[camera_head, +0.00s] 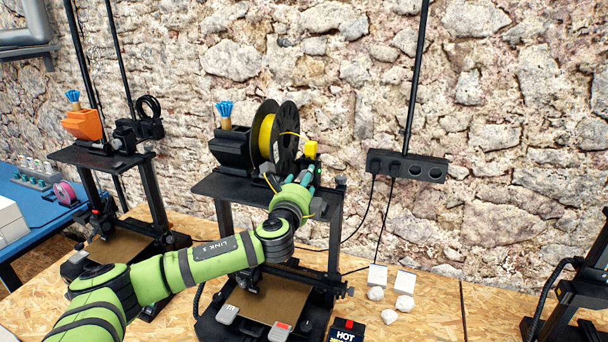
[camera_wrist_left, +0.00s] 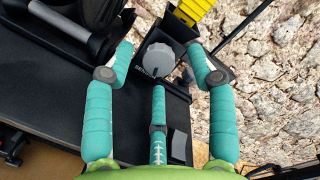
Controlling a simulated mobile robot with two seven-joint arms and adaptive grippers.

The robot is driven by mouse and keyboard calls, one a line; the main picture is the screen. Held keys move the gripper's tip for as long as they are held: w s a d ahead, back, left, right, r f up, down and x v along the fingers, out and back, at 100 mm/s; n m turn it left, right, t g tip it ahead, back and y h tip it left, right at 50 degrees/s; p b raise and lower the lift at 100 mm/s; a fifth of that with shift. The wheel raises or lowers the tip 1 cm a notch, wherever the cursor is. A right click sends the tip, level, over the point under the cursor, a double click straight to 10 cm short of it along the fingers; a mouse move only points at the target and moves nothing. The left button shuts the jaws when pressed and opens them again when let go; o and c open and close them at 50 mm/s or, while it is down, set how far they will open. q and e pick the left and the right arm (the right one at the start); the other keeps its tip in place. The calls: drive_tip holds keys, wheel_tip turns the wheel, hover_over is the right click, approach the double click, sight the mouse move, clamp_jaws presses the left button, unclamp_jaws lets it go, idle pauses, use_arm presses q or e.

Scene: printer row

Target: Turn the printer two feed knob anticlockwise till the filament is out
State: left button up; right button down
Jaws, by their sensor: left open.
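The middle printer (camera_head: 229,187) carries a black spool of yellow filament (camera_head: 266,137) on its top shelf. A yellow strand runs from the spool to a yellow part (camera_head: 311,150) at the right. My left gripper (camera_head: 303,182) is at the right end of that shelf and covers the feed knob in the head view. In the left wrist view the grey lobed feed knob (camera_wrist_left: 158,60) shows between the teal fingers of my left gripper (camera_wrist_left: 161,67). The fingers are spread around it, with gaps on both sides; contact cannot be made out. My right gripper is not in view.
Another printer with an orange block (camera_head: 83,125) stands at the left. A black socket strip (camera_head: 407,166) is on the stone wall. White blocks, crumpled pieces and a "HOT" box (camera_head: 346,332) lie on the wooden bench (camera_head: 433,304). A printer edge shows far right.

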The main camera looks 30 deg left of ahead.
use_arm(q)
drive_tip(key=shift+w+a, duration=0.2)
drive_tip(key=shift+w, duration=0.3)
drive_tip(key=shift+w+a+f, duration=0.15)
drive_tip(key=shift+w+f, duration=0.05)
drive_tip(key=shift+w, duration=0.15)
drive_tip(key=shift+s+r, duration=0.1)
drive_tip(key=shift+s, duration=0.1)
clamp_jaws()
